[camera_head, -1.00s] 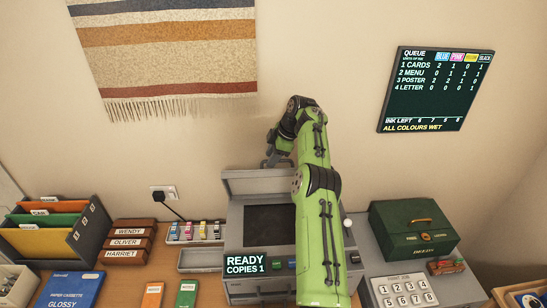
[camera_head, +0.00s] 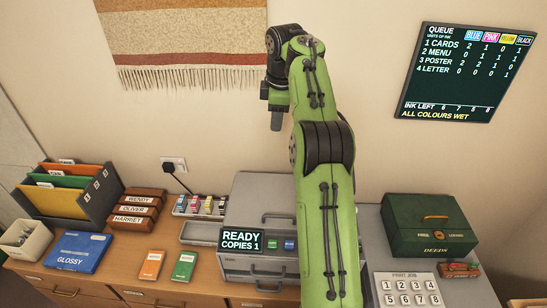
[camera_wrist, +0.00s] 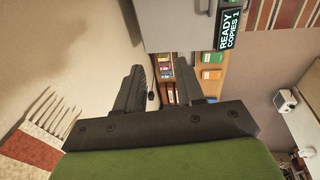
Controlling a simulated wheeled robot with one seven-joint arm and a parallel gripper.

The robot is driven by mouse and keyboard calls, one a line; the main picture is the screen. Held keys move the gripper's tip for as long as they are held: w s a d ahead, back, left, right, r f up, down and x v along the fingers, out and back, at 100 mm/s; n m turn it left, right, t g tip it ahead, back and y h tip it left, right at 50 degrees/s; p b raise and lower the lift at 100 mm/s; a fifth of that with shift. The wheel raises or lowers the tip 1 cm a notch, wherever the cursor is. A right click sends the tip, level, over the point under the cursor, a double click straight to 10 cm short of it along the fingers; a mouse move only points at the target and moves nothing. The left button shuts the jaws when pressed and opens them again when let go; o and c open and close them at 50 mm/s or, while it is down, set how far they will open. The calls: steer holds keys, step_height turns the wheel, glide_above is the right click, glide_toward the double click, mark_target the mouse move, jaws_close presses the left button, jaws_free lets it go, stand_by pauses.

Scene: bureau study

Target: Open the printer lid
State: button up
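The grey printer (camera_head: 238,262) stands on the desk with its display reading READY, COPIES 1. Its lid (camera_head: 258,190) lies down flat over the top, with a handle (camera_head: 277,217) at the front edge. My arm hides the printer's right part. My gripper (camera_head: 271,112) is raised above and behind the printer, near the wall, apart from the lid. In the wrist view, the gripper's two fingers (camera_wrist: 160,78) stand apart with nothing between them, and part of the printer (camera_wrist: 175,25) shows beyond them.
Ink cartridges in a tray (camera_head: 185,212), name blocks (camera_head: 137,208) and a file rack (camera_head: 95,207) stand to the left. A green deeds box (camera_head: 430,225) and a keypad (camera_head: 408,290) stand to the right. A fringed hanging (camera_head: 185,45) is on the wall.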

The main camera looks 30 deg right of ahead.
steer(key=s+a+r+h, duration=0.1)
steer(key=s+a, duration=0.2)
steer(key=d+b+x, duration=0.1)
steer(key=b+x, duration=0.7)
steer(key=x, duration=0.7)
steer(key=shift+f, duration=0.15)
steer(key=shift+w+d, duration=0.1)
steer(key=shift+d, duration=0.05)
steer(key=shift+c, duration=0.5)
jaws_close()
steer(key=shift+o, duration=0.5)
jaws_free()
